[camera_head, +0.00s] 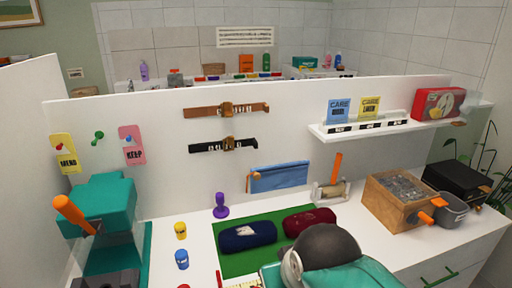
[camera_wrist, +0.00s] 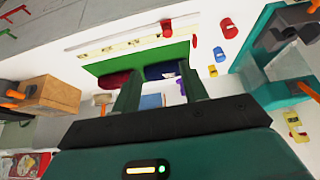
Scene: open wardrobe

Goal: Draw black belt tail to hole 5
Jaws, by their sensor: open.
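The black belt (camera_head: 222,146) is mounted level on the white back panel, with a brass-coloured buckle near its middle and pale marks along its left part. Its hole numbers are too small to read. A brown belt (camera_head: 227,109) with a similar buckle hangs just above it. My gripper (camera_wrist: 158,78) shows in the wrist view with its two fingers apart and nothing between them. It is away from both belts, and neither belt is clear in the wrist view. In the head view my teal arm fills the bottom middle and the fingertips are not visible.
A green mat (camera_head: 235,264) with a navy roll (camera_head: 248,236) and a maroon roll (camera_head: 309,222) lies below the belts. A blue cloth (camera_head: 279,177) hangs right of the black belt. A teal machine (camera_head: 103,209) stands left, a wooden box (camera_head: 400,199) right. A shelf (camera_head: 366,129) juts out upper right.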

